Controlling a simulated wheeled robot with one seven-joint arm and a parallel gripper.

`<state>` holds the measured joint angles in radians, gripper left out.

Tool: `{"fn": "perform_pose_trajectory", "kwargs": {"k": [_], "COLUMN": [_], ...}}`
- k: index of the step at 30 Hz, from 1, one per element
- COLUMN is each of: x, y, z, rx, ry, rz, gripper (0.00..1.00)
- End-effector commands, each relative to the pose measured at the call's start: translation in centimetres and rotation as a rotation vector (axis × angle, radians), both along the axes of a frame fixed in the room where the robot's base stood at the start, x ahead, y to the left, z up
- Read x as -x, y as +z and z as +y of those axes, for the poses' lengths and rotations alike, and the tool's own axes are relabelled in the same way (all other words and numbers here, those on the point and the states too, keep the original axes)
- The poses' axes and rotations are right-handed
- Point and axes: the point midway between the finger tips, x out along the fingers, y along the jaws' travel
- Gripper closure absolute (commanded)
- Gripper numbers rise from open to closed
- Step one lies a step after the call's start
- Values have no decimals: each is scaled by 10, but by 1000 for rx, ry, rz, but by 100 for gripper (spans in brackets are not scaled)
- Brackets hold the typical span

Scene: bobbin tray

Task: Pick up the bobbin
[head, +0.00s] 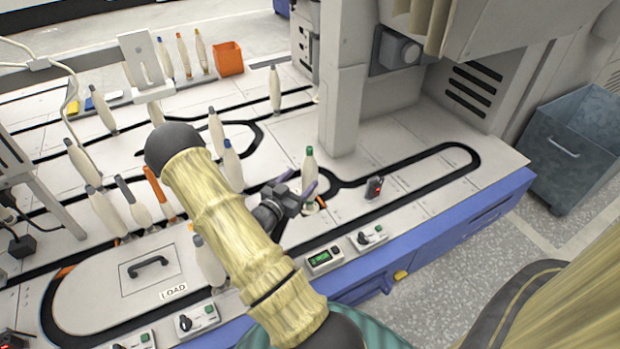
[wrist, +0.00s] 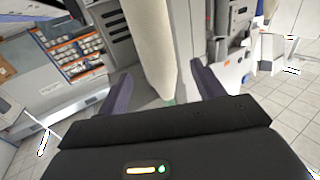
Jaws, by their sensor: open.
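A cream bobbin with a green tip (head: 308,168) stands upright on the conveyor table, near the dark track loop. My gripper (head: 297,186) is beside it in the head view, its purple fingers spread, one of them overlapping the bobbin's lower part. In the wrist view a large cream bobbin (wrist: 147,40) lies between the two open fingers of my gripper (wrist: 160,85). A bit of green shows at its lower end, partly hidden by the dark gripper body. I cannot tell whether either finger touches it.
Several other bobbins with blue, grey and orange tips stand to the left, one blue-tipped (head: 232,165) close to my arm. A grey post (head: 342,110) rises behind the bobbin. A small black device with a red light (head: 374,188) stands right. An orange box (head: 228,58) is at the back.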

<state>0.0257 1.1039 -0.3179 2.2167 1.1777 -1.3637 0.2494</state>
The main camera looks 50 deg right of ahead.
Motion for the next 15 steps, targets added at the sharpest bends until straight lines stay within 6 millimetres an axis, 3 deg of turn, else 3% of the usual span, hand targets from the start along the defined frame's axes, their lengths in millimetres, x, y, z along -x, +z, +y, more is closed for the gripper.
{"fn": "perform_pose_trajectory", "kwargs": {"k": [10,15], "x": [-1,-2], "y": [-1,-5], "z": [-4,-20], "rx": [0,0], "ry": [0,-2], "rz": [0,-3], "gripper": [32,32]}}
